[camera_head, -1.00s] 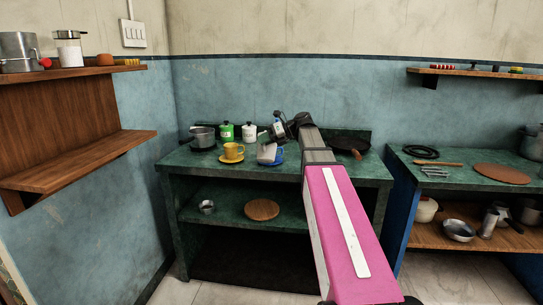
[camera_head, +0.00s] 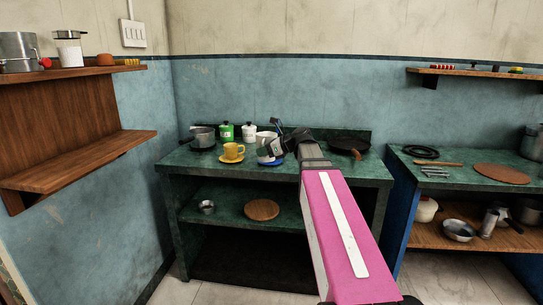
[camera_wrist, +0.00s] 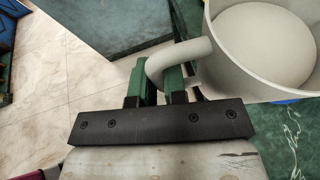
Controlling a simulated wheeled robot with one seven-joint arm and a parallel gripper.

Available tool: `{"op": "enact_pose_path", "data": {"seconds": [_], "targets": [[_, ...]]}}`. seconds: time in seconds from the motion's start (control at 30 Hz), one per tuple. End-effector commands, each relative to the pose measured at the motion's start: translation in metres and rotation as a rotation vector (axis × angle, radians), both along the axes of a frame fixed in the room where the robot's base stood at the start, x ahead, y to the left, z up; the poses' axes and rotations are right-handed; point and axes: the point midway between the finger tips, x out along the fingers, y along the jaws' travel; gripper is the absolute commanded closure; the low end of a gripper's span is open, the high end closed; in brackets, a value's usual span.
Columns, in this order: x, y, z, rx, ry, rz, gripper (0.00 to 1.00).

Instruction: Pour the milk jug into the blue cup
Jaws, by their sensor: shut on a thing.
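The white milk jug (camera_head: 265,142) is upright at the front middle of the hotplate counter. In the wrist view the jug (camera_wrist: 265,50) fills the upper right, its mouth open and its inside pale; I cannot tell how much milk is in it. My gripper (camera_wrist: 160,85) is shut on the jug's handle, with a green finger on each side. In the head view my gripper (camera_head: 278,148) is at the jug's right side.
A yellow cup (camera_head: 232,150) on a yellow saucer stands left of the jug. Behind are a green canister (camera_head: 227,132), a white canister (camera_head: 249,132) and a grey pot (camera_head: 203,137). A dark pan (camera_head: 348,145) lies to the right of my arm.

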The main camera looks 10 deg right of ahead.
Motion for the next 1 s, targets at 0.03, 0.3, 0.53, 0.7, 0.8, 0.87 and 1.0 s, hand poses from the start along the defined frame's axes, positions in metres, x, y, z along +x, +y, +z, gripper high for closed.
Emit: {"op": "enact_pose_path", "data": {"seconds": [0.03, 0.3, 0.53, 0.7, 0.8, 0.87, 1.0], "targets": [[-0.003, 0.001, -0.001, -0.007, -0.026, 0.000, 1.00], [-0.003, 0.001, -0.002, -0.020, -0.067, 0.000, 1.00], [-0.003, 0.001, -0.001, -0.019, -0.065, 0.000, 1.00], [-0.003, 0.001, 0.009, -0.020, -0.066, 0.000, 1.00], [-0.003, 0.001, 0.017, -0.020, -0.067, 0.000, 1.00], [-0.003, 0.001, 0.022, -0.020, -0.066, 0.000, 1.00], [-0.003, 0.001, 0.033, -0.020, -0.066, 0.000, 1.00]]}}
